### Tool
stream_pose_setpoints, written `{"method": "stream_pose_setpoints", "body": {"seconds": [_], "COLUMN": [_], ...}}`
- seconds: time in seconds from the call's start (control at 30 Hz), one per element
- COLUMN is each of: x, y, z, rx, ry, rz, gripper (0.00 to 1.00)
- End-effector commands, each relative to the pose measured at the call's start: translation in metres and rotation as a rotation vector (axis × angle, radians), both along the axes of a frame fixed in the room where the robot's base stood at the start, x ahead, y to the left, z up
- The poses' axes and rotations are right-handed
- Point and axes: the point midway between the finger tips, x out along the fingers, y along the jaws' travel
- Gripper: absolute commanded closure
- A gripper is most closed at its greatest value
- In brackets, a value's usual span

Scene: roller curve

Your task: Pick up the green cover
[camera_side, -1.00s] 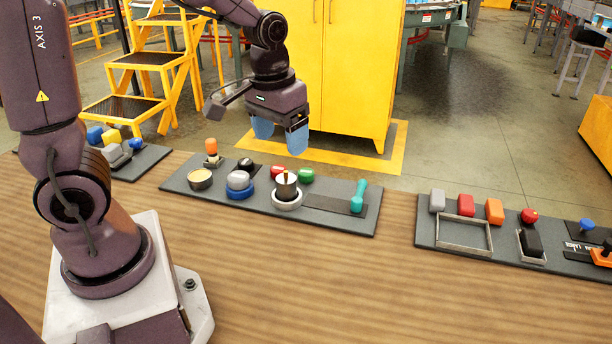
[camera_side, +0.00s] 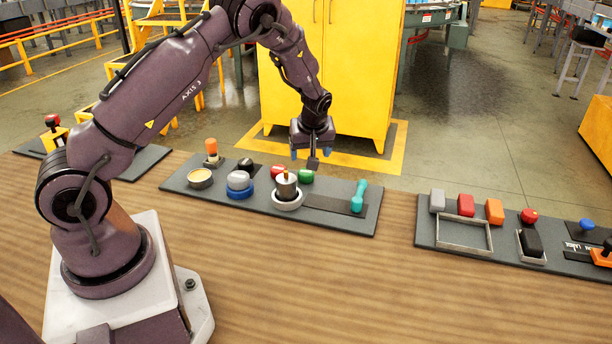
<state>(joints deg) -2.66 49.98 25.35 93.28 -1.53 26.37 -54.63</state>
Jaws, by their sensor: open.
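The green cover (camera_side: 306,176) is a small rounded piece at the back of the middle grey board (camera_side: 335,222). It sits just right of a red cover (camera_side: 277,171) and behind a metal cylinder (camera_side: 286,186) in a white ring. My gripper (camera_side: 306,158) is above and slightly behind the green cover, pointing down, with blue fingertips. It is open and appears empty. The gap between the fingertips and the cover is hard to judge from this side.
The middle board also holds an orange-topped knob (camera_side: 211,147), a grey-and-blue stack (camera_side: 239,185) and a teal handle (camera_side: 358,197). A right board (camera_side: 450,238) carries coloured blocks and a tray frame. The wooden table (camera_side: 320,285) is clear in front.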

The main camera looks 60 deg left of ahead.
Motion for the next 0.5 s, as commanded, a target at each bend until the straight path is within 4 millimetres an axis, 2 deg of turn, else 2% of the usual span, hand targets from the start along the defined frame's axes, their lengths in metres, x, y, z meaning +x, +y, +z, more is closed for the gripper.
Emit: {"method": "stream_pose_setpoints", "body": {"seconds": [0.03, 0.13, 0.37, 0.5], "x": [0.0, 0.002, 0.005, 0.006], "y": [0.005, 0.011, 0.018, 0.027], "z": [-0.011, -0.027, -0.043, -0.058], "rx": [-0.001, -0.001, 0.0, -0.001], "ry": [0.005, 0.004, 0.002, 0.004], "rz": [0.002, 0.0, -0.001, -0.002], "gripper": [0.27, 0.27, 0.27, 0.27]}}
